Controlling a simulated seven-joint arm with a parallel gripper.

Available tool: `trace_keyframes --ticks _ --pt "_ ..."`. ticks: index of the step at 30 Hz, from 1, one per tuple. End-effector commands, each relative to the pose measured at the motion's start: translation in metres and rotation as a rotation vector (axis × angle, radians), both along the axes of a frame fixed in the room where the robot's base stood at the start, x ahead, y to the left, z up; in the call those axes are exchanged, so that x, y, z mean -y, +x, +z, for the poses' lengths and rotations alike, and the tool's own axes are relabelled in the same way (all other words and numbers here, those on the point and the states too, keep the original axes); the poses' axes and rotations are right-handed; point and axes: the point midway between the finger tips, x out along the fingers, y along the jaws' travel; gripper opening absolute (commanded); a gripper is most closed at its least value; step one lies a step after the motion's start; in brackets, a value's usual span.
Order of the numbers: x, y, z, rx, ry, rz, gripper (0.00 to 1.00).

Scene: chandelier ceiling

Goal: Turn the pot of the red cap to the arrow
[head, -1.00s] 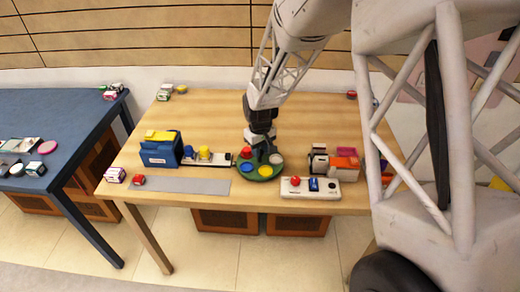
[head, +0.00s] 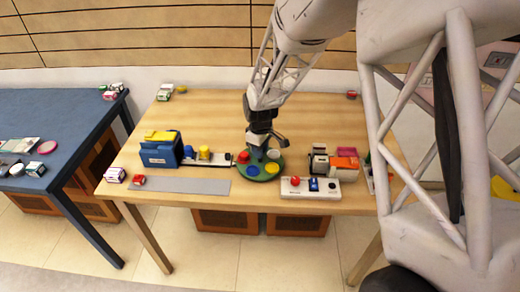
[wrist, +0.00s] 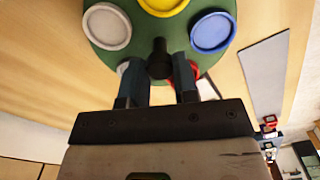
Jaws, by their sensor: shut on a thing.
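The round green turntable (head: 262,178) stands near the front middle of the wooden table. It carries pots with a red cap (head: 243,157), a blue cap (head: 252,170), a yellow cap (head: 271,168) and a white cap (head: 273,154). The red cap is at its left side. My gripper (head: 263,150) is over the turntable's middle. In the wrist view my gripper (wrist: 158,78) is shut on the black knob (wrist: 159,60), a finger on each side. There the red cap (wrist: 190,69) is partly hidden behind the right finger. I cannot make out the arrow.
Left of the turntable are a blue machine (head: 161,152) and a white strip with blue and yellow parts. A white panel with a red button (head: 295,181) lies close at front right. A grey mat (head: 185,186) lies at front left. The table's back is mostly clear.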

Motion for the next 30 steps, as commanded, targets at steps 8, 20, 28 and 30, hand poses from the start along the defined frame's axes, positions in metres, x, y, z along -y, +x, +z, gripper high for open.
trace_keyframes --ticks 8,20,28,30 --pt "-0.0004 0.0006 0.0012 0.003 0.001 0.059 0.0" --pt "-0.0004 0.0007 0.0013 0.003 0.001 0.07 0.0" --pt "-0.0003 0.0005 0.0009 0.001 0.0 0.07 0.53" --pt "-0.0002 0.0004 0.0007 0.001 0.0 0.07 0.53"
